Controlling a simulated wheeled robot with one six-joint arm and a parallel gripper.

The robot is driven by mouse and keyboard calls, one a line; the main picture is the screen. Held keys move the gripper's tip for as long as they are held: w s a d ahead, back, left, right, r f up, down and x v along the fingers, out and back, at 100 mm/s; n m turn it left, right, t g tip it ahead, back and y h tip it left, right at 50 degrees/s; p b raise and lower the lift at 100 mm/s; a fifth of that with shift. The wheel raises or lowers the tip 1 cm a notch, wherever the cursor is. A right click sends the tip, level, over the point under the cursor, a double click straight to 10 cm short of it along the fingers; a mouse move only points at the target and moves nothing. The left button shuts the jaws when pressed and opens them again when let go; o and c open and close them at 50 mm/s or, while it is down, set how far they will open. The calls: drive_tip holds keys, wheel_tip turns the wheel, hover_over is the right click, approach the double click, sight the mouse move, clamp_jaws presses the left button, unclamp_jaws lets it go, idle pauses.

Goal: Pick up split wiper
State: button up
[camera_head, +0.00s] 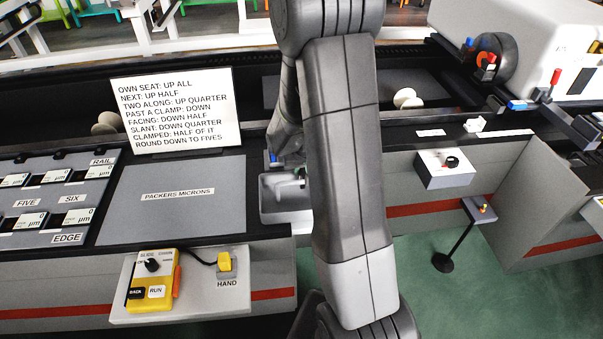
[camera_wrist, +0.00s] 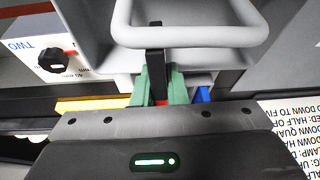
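My gripper (camera_wrist: 160,88) shows in the wrist view as two green finger shapes at the lower middle. A thin black bar (camera_wrist: 155,38) with a bit of red at its base stands between them and crosses in front of a grey loop. I cannot tell if the fingers press on the bar, nor if it is the split wiper. In the head view my gripper (camera_head: 292,158) is above a grey tray (camera_head: 270,212), partly hidden by my arm. A small blue piece (camera_head: 273,158) shows beside it; a blue piece (camera_wrist: 203,95) also shows in the wrist view.
A sign (camera_head: 175,108) stands left of my arm on the bench, behind a grey packers panel (camera_head: 165,215). A yellow control box (camera_head: 150,280) is at the front left. A dial box (camera_head: 447,168) and a stand (camera_head: 480,208) are at the right.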

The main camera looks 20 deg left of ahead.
clamp_jaws()
drive_tip(key=shift+r, duration=0.1)
drive_tip(key=shift+r, duration=0.4)
wheel_tip(320, 180, up, 9)
drive_tip(key=shift+b, duration=0.55)
